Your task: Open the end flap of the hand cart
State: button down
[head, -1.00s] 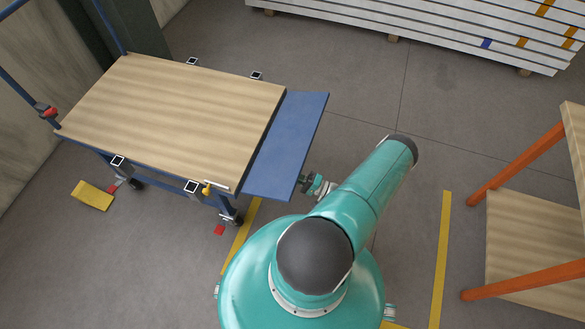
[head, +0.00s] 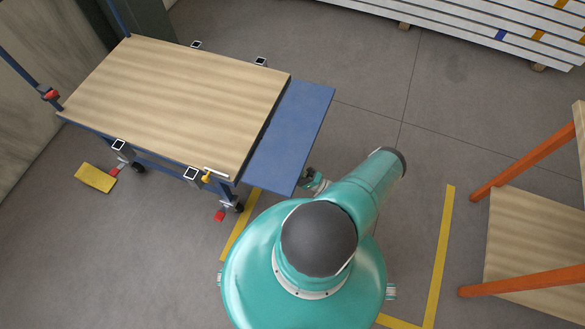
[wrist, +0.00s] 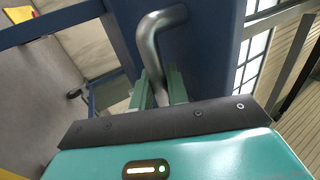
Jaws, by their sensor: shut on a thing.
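The hand cart has a pale wooden deck (head: 175,105) on a blue frame. Its blue end flap (head: 290,135) sticks out from the deck's right end, its outer edge apparently a little below deck level. In the wrist view the flap's blue face (wrist: 205,55) bears a bent grey metal handle (wrist: 150,40). My gripper (wrist: 160,88) is shut on this handle, one finger on each side of the bar. In the head view my gripper (head: 314,181) is at the flap's outer edge, near its front corner, partly hidden by my arm. A small yellow-tipped latch (head: 208,176) sits at the deck's front right corner.
An orange-legged wooden rack (head: 530,240) stands at the right. Stacked white beams (head: 460,25) lie at the back. Yellow floor lines (head: 440,250) run beside my body. The floor behind the flap is clear.

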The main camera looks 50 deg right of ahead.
jog(key=c, duration=1.4)
grip_release()
jog(key=shift+d, duration=0.1)
jog(key=shift+c, duration=0.2)
jog(key=s+d, duration=0.2)
jog(key=s, duration=0.5)
jog(key=s+d+f, duration=0.1)
jog(key=s+d, duration=0.1)
jog(key=s, duration=0.4)
jog(key=shift+s+d+f, duration=0.15)
jog(key=shift+s+d, duration=0.25)
